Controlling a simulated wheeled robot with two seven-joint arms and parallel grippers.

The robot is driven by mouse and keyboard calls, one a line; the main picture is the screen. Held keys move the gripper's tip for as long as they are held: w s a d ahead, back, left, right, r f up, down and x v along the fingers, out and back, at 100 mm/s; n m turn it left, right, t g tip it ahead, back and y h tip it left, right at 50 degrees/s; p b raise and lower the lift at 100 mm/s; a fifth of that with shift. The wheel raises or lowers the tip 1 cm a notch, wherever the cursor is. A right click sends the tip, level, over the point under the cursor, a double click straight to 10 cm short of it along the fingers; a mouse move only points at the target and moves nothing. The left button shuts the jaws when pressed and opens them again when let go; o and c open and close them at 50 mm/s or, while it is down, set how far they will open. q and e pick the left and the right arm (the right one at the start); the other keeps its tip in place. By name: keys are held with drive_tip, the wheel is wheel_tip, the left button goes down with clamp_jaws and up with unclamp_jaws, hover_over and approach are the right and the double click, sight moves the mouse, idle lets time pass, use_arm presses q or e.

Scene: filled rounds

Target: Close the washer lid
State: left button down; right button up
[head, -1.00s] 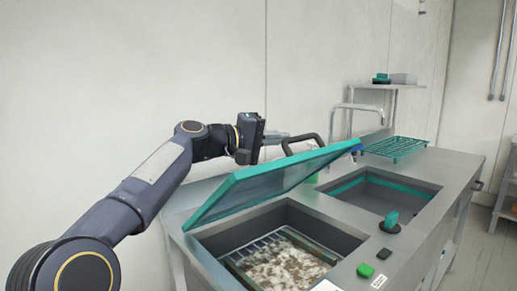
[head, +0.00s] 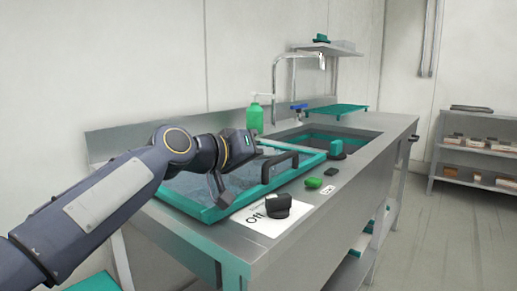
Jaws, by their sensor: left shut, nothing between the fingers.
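The washer lid (head: 233,203) is a flat panel with a teal frame and a black bar handle (head: 280,167) near its front right. It lies down over the washer basin, level or nearly level with the steel counter; I cannot tell whether it is fully seated. The basin inside is hidden under it. My left gripper (head: 222,193) is shut and empty, fingers pointing down at the lid, left of the handle. Whether the fingertips touch the lid I cannot tell. My right gripper is not in view.
A black knob (head: 278,206), a label sheet (head: 262,221) and a green button (head: 313,183) are on the counter's front edge. A sink (head: 335,141), faucet (head: 276,85) and green bottle (head: 255,117) are behind. A shelf (head: 470,160) stands right; the floor there is clear.

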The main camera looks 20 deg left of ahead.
use_arm(q)
drive_tip(key=shift+d+f, duration=0.1)
drive_tip(key=shift+f, duration=0.7)
drive_tip(key=shift+s, duration=0.1)
drive_tip(key=v, duration=0.8)
drive_tip(key=shift+r, duration=0.4)
